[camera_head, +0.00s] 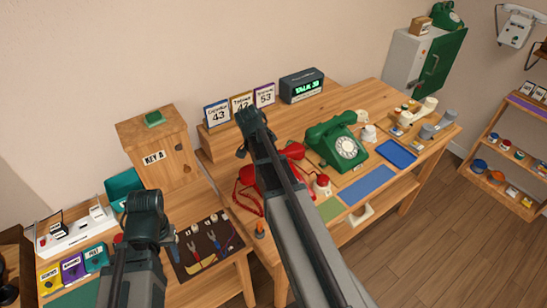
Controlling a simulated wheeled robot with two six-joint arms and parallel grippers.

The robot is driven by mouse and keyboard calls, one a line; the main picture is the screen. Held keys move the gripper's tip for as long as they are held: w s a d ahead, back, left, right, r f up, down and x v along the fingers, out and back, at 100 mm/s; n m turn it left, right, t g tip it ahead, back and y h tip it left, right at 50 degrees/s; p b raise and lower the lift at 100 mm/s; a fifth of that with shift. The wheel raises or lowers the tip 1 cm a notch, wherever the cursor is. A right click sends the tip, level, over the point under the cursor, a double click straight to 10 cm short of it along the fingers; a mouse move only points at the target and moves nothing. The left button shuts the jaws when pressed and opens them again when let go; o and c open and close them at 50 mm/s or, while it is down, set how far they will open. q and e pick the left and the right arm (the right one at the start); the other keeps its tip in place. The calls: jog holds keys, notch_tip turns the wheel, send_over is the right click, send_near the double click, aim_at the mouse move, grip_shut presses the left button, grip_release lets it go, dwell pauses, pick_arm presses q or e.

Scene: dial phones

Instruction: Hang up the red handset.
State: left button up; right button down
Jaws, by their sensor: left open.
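Red phone parts show around my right arm: a red piece (292,151), which looks like part of the red handset, lies just right of the arm, and a red loop like a cord (245,192) shows left of it. My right arm hides much of the red phone, so I cannot tell whether the handset is on its cradle. My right gripper (253,126) is at the far end of that arm, above the table; its jaws are unclear. My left gripper (146,206) is open and apart from the red phone, near the tool mat.
A green dial phone (337,143) stands right of the red parts. Name cards (241,104) and a lit display (301,87) stand at the back. A KEY A box (158,147) and a dark tool mat (205,246) are at left. A blue mat (367,186) lies clear.

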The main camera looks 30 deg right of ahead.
jog(key=shift+f, duration=0.15)
jog(key=shift+c, duration=2)
grip_release()
jog(key=p+v, duration=1.2)
jog(key=v, duration=0.2)
jog(key=shift+p, duration=0.35)
jog(key=shift+d, duration=0.1)
